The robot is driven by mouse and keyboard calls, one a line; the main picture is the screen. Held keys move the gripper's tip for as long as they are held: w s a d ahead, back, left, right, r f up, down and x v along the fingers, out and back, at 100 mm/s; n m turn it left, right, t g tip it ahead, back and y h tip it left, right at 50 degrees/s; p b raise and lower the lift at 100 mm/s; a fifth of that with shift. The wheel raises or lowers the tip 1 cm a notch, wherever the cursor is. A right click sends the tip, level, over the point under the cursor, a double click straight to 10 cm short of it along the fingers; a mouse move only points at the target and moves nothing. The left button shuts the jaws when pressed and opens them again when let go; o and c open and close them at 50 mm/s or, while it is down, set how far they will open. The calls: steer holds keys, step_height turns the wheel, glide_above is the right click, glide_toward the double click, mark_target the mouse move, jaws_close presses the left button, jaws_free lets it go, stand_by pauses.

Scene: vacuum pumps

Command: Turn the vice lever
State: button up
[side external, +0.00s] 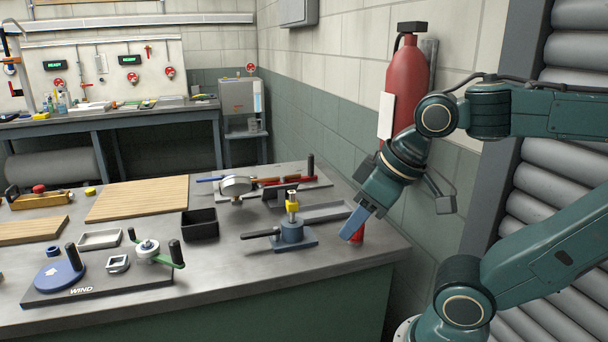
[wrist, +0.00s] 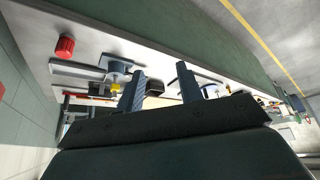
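The small vice (side external: 291,232) stands on the workbench, with a blue-grey body on a flat base and a yellow piece upright at its top. Its black lever (side external: 262,233) sticks out to the left, roughly level. In the wrist view the vice (wrist: 118,65) is partly covered by one finger. My gripper (side external: 357,222) is to the right of the vice, near the bench's right end, and touches neither vice nor lever. In the wrist view my gripper (wrist: 160,74) has its two fingers apart with nothing held between them.
A red cylinder (side external: 357,238) stands right below my fingers; it also shows in the wrist view (wrist: 64,46). A black bin (side external: 199,225) and a grey tray (side external: 325,212) are near the vice. A winding fixture (side external: 100,283) lies at front left. Red-handled tools lie behind.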

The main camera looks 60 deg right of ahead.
steer(key=shift+o, duration=0.2)
steer(key=m+g, duration=0.6)
steer(key=m, duration=2.1)
glide_above(251, 234)
step_height(251, 234, down, 12)
steer(key=shift+w+r, duration=0.1)
steer(key=shift+r, duration=0.15)
steer(key=shift+f, duration=0.1)
steer(key=shift+f, duration=4.4)
